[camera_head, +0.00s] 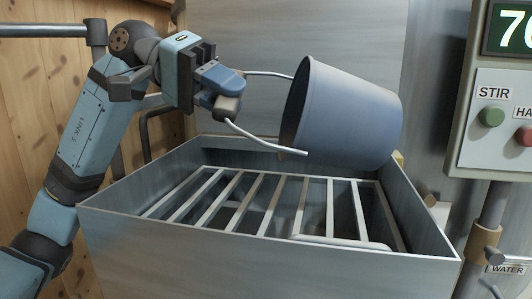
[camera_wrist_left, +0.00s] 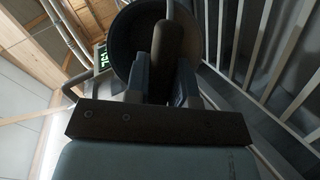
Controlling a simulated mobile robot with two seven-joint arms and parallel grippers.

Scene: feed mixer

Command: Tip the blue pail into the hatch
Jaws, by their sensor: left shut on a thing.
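The blue pail (camera_head: 350,115) hangs tilted on its side above the hatch, its open mouth facing left toward my gripper. My left gripper (camera_head: 232,92) is shut on the grip of the pail's white wire handle, left of the mouth. In the left wrist view the dark handle grip (camera_wrist_left: 167,45) sits between the fingers (camera_wrist_left: 163,75), with the pail's mouth (camera_wrist_left: 128,45) behind it. The hatch (camera_head: 420,222) is a grey metal box, open at the top, with a grate of pale bars (camera_head: 265,207) inside. The pail's contents are not visible. My right gripper is not in view.
A grey panel rises behind the hatch. A wooden wall (camera_head: 35,130) is at the left.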

